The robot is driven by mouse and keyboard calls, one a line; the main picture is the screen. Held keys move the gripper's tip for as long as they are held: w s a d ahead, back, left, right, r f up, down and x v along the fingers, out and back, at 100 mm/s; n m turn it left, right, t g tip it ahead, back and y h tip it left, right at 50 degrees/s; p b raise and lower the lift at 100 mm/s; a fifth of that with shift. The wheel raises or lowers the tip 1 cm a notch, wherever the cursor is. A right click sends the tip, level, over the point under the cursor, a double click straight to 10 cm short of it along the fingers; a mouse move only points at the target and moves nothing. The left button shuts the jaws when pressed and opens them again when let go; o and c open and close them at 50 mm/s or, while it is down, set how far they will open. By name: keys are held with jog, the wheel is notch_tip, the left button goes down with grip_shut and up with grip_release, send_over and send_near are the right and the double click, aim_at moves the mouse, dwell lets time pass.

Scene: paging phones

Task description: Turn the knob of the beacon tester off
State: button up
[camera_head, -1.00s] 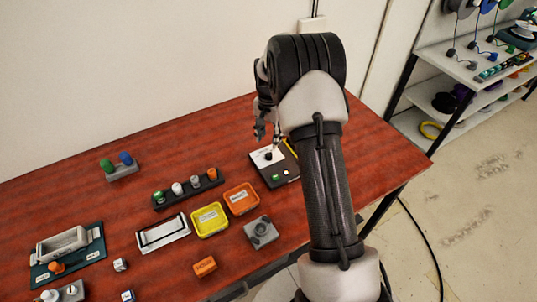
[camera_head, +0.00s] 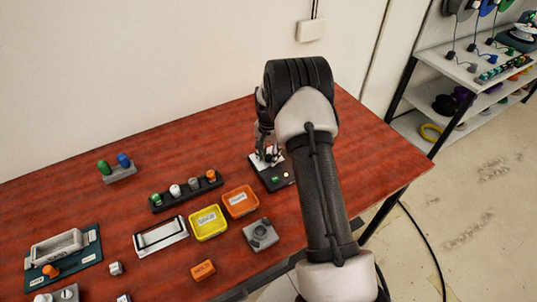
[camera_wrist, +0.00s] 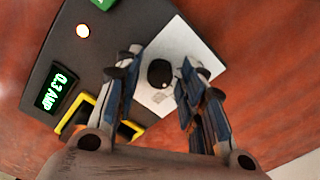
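The beacon tester is a dark panel (camera_wrist: 75,35) with a white plate (camera_wrist: 150,95) bearing a black knob (camera_wrist: 160,73). It also shows in the head view (camera_head: 277,187), partly hidden by my gripper (camera_head: 267,152). In the wrist view my gripper (camera_wrist: 159,82) is open, with one finger on each side of the knob. A gap shows between the knob and each finger; contact is not visible. A round lamp (camera_wrist: 83,31) on the panel glows orange-white. A green display (camera_wrist: 60,88) reads about 0.3 AMP.
A yellow bracket (camera_wrist: 75,108) stands on the panel beside the left finger. A green part (camera_wrist: 104,4) is at the panel's top edge. An orange bin (camera_head: 240,212) and a yellow bin (camera_head: 208,235) stand left of the tester. Bare table lies right of my arm.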

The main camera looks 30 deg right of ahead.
grip_shut()
jog(key=shift+n, duration=0.4)
jog(key=n, duration=0.5)
jog(key=shift+n, duration=0.3)
jog(key=n, duration=0.5)
jog(key=shift+n, duration=0.4)
jog(key=shift+o, duration=1)
grip_release()
